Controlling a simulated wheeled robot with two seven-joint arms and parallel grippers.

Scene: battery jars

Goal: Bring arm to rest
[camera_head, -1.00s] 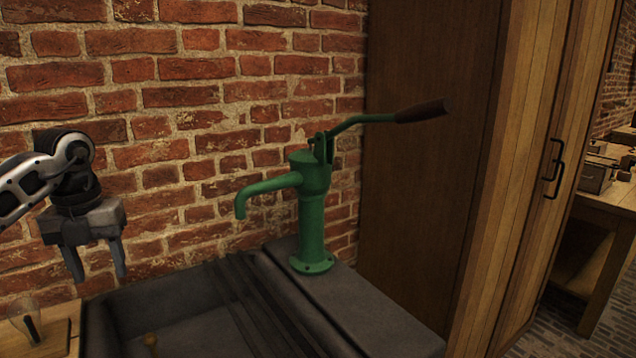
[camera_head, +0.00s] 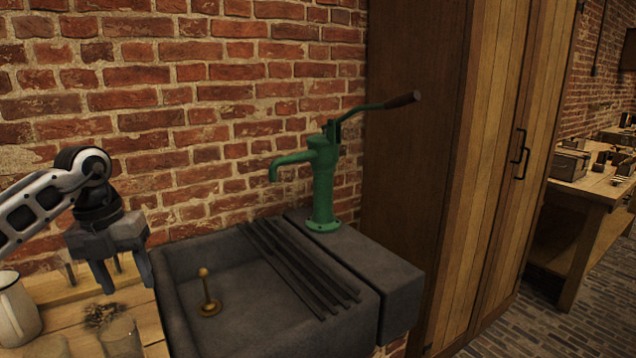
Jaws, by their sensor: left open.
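My left gripper (camera_head: 125,278) comes in from the left in the head view, on a white and black arm. Its fingers point down, are apart and hold nothing. My right gripper does not show.
A green hand pump (camera_head: 322,185) with a dark wooden handle stands on the right ledge of the sink (camera_head: 240,322). A brass piece (camera_head: 208,292) stands in the basin. A pale mug (camera_head: 15,310) and a glass (camera_head: 121,338) stand on the counter. A wooden cabinet (camera_head: 500,150) is at right.

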